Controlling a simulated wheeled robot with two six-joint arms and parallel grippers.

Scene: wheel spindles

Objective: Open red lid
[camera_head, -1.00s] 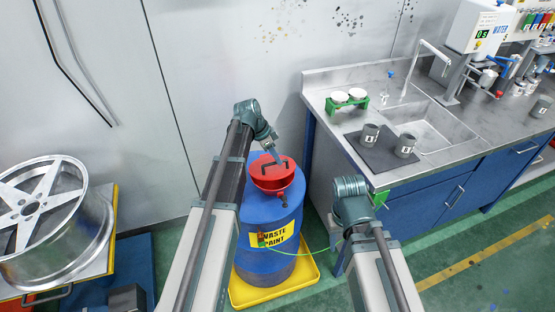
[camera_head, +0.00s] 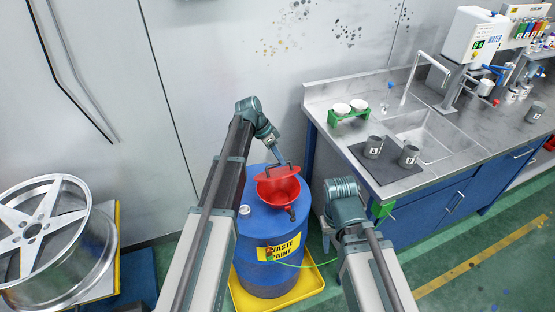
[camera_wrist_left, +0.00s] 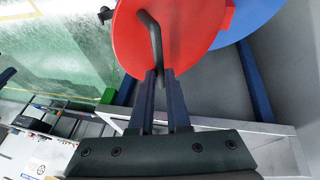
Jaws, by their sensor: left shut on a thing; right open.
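The red lid (camera_head: 266,184) is tilted up on its hinge over the red funnel (camera_head: 283,194) on top of the blue waste paint drum (camera_head: 262,228). The funnel's mouth shows below it. My left gripper (camera_head: 281,163) is at the lid and shut on its dark bent handle (camera_head: 287,170). The left wrist view shows the fingers (camera_wrist_left: 159,88) at the handle (camera_wrist_left: 152,35), with the red lid (camera_wrist_left: 188,35) filling the top. My right gripper (camera_head: 328,230) is right of the drum and empty; its fingers are hard to make out.
The drum stands in a yellow tray (camera_head: 304,287). A steel counter (camera_head: 445,165) with a sink and two dark cups (camera_head: 409,156) is on the right. A silver wheel (camera_head: 60,235) lies at left. A grey wall is behind the drum.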

